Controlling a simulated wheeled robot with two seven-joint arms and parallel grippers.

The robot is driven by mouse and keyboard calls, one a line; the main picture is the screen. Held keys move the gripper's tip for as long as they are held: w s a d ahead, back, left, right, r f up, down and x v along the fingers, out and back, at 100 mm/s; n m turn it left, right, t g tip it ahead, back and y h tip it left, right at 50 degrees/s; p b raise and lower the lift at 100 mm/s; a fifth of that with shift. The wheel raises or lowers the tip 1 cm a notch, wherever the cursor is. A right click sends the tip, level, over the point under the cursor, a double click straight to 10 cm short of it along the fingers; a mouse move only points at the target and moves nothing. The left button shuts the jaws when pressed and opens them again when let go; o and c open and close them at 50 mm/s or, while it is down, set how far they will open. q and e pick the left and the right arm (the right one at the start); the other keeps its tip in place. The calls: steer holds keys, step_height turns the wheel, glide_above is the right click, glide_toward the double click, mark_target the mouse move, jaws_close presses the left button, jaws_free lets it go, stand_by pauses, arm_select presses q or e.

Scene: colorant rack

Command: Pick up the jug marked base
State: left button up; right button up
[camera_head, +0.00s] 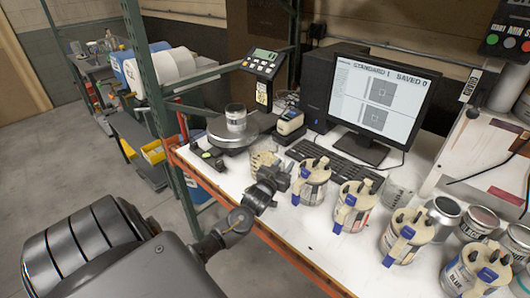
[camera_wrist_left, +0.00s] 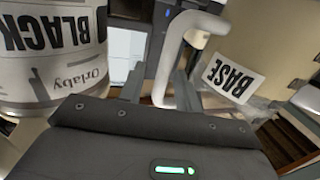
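The jug marked BASE (camera_wrist_left: 262,50) is a cream container at the right of the left wrist view, with its label tilted. Its pale curved handle (camera_wrist_left: 178,45) comes down between the fingers of my left gripper (camera_wrist_left: 160,88), which look apart, with gaps beside the handle. In the head view my left gripper (camera_head: 277,178) is at the table's front edge, in front of a cream jug (camera_head: 263,158) that it partly hides. That jug's label cannot be read there. My right gripper is not in view.
A container marked BLACK (camera_wrist_left: 50,50) is close on the left in the wrist view. In the head view several labelled jugs, such as one (camera_head: 311,182), stand to the right on the white table. A scale with a can (camera_head: 236,117) and a keyboard (camera_head: 335,160) are behind.

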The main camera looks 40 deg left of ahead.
arm_select(q)
steer(key=shift+c, duration=0.3)
jaws_close()
stand_by(1.1)
steer(key=shift+a+r, duration=0.1)
steer(key=shift+r, duration=0.05)
